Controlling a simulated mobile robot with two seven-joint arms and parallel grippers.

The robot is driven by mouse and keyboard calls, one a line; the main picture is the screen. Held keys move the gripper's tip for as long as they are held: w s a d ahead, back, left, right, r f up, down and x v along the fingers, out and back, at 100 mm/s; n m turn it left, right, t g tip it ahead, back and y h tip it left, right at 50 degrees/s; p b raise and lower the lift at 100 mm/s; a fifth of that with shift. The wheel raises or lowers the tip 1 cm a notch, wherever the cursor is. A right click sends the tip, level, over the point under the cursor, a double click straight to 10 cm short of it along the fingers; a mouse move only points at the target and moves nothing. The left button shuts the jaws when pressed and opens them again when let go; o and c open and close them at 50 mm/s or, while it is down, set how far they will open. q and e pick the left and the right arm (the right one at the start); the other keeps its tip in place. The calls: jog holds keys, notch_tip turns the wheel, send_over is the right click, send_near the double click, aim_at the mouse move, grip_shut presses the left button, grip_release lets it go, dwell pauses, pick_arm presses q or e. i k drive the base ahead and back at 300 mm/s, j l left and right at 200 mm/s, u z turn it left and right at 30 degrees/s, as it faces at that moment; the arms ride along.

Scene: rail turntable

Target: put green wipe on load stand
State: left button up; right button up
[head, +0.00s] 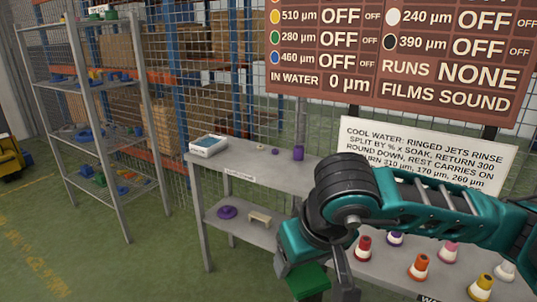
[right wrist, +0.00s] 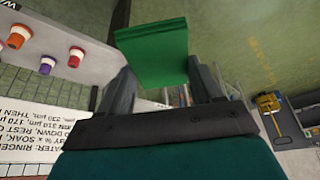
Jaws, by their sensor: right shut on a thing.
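The green wipe (head: 308,281) is a flat green piece low in the middle of the head view. In the right wrist view the green wipe (right wrist: 152,52) spans the space between my two fingers. My right gripper (head: 328,285) is shut on it, in front of the grey tables and over the green floor; it also shows in the right wrist view (right wrist: 162,78). My left gripper is in neither view. I cannot tell which piece of furniture is the load stand; the small front labels are too small to read.
A grey two-level table (head: 240,165) holds a white tray (head: 208,146) and a purple cup (head: 298,153); a purple ring (head: 227,212) lies below. Several coloured cones, one orange (head: 420,266), stand on the nearer right table. A metal shelf (head: 103,150) stands left; floor before it is free.

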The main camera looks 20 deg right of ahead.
aim_at(298, 176)
jog(key=i+l, duration=0.15)
jog(key=i, duration=0.4)
jog(key=i+l, duration=0.15)
jog(key=i, duration=0.4)
jog(key=i+l, duration=0.15)
jog(key=i, duration=0.35)
